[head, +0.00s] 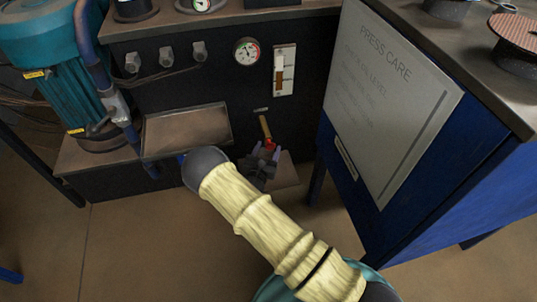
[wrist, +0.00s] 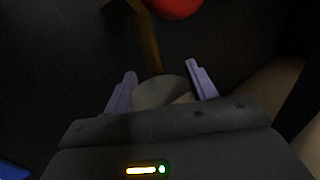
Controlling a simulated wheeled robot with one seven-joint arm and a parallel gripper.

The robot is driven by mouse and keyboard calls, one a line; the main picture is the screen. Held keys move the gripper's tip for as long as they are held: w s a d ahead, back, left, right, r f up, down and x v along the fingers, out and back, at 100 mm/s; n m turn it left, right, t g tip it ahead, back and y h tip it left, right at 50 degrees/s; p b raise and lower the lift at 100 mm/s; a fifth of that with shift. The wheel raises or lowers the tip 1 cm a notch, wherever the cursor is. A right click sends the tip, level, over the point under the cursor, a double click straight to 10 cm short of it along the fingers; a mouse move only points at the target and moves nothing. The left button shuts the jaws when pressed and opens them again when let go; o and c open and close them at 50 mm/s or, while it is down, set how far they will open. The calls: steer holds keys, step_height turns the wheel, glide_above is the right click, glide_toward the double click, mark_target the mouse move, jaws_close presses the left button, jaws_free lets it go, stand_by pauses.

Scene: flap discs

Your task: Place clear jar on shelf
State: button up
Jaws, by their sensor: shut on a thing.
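My gripper (head: 265,151) is low in front of the dark machine front, in the middle of the head view. In the wrist view its two pale purple fingers (wrist: 160,72) stand apart with a pale grey, rounded thing (wrist: 163,93) between them. It looks like the clear jar, held by the fingers, but the picture is dark and only part of it shows. In the head view the jar cannot be made out at the gripper. A metal shelf-like tray (head: 187,131) juts from the machine, left of my gripper.
A lever with a wooden-coloured handle (head: 265,127) and red part is just beyond my gripper; a red thing (wrist: 174,6) shows in the wrist view. A blue cabinet (head: 440,190) with a PRESS CARE sign (head: 385,95) stands right. A teal motor (head: 50,70) stands left.

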mark_target(268, 154)
steer(key=f+b, duration=0.1)
steer(key=w+f+b, duration=0.1)
steer(key=b, duration=0.1)
steer(key=shift+w+d+f, duration=0.15)
steer(key=shift+d+f, duration=0.05)
steer(key=shift+f, duration=0.2)
steer(key=shift+f+b, duration=0.4)
steer(key=shift+f, duration=0.05)
steer(key=shift+r, duration=0.1)
steer(key=o, duration=1.2)
